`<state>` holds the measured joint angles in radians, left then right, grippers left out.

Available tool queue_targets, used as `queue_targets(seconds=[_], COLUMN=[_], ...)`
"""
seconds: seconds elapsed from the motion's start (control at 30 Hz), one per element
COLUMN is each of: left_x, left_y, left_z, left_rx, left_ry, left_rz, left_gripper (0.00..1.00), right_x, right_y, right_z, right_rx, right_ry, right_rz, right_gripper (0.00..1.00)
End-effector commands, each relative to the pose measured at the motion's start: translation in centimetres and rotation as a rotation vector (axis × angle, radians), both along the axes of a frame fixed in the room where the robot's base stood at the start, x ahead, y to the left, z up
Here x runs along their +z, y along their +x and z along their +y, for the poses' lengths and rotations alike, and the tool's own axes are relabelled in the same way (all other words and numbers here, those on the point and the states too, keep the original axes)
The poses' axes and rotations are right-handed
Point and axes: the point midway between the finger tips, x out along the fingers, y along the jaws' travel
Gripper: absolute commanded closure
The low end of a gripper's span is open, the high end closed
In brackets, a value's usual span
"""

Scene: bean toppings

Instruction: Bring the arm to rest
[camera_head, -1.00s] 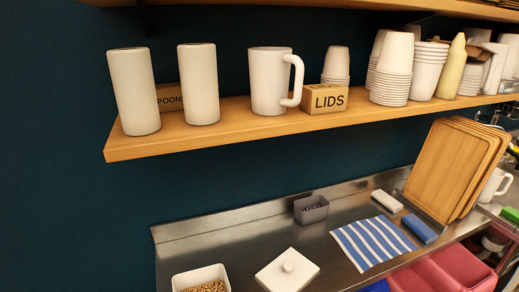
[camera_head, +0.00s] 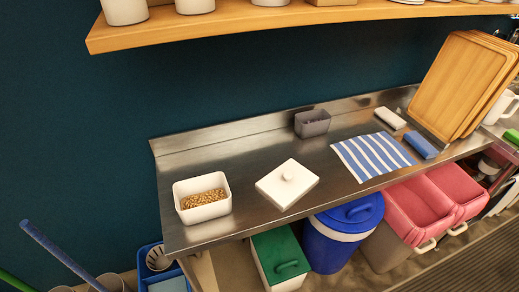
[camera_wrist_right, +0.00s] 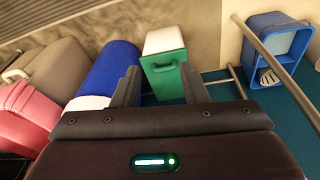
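My right gripper (camera_wrist_right: 160,84) shows in the right wrist view with its two dark fingers spread apart and nothing between them. Behind the gap are the green-lidded bin and the blue barrel, some distance off. Neither gripper shows in the head view. In the head view, a white container (camera_head: 203,199) of golden-brown beans stands uncovered at the left of the steel counter (camera_head: 250,156). A white square lid (camera_head: 287,184) with a round knob lies to its right, apart from it.
A grey container (camera_head: 312,123) stands by the back ledge. A striped cloth (camera_head: 373,156), a white block (camera_head: 390,118), a blue block (camera_head: 420,144) and wooden boards (camera_head: 465,85) are to the right. Below are a green-lidded bin (camera_head: 280,258), blue barrel (camera_head: 344,232) and pink bins (camera_head: 420,205). A shelf (camera_head: 250,22) hangs above.

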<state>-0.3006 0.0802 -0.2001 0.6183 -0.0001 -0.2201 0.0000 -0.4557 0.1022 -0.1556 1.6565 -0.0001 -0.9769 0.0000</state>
Motion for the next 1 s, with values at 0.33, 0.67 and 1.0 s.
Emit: queue_targets(seconds=[0.33, 0.67, 1.0], left_x=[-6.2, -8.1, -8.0], left_y=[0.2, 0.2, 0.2], left_z=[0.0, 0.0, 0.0], left_rx=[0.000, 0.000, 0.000], left_ry=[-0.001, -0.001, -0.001], left_rz=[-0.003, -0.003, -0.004], left_gripper=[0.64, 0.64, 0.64], right_x=[-23.1, -29.6, -29.6], right_y=[-12.4, -20.7, -21.1], right_z=[-2.0, -3.7, -3.8], right_rx=[0.017, 0.027, 0.028], right_ry=[-0.012, -0.018, -0.018], right_rz=[0.090, 0.120, 0.121], right_gripper=[0.60, 0.60, 0.60])
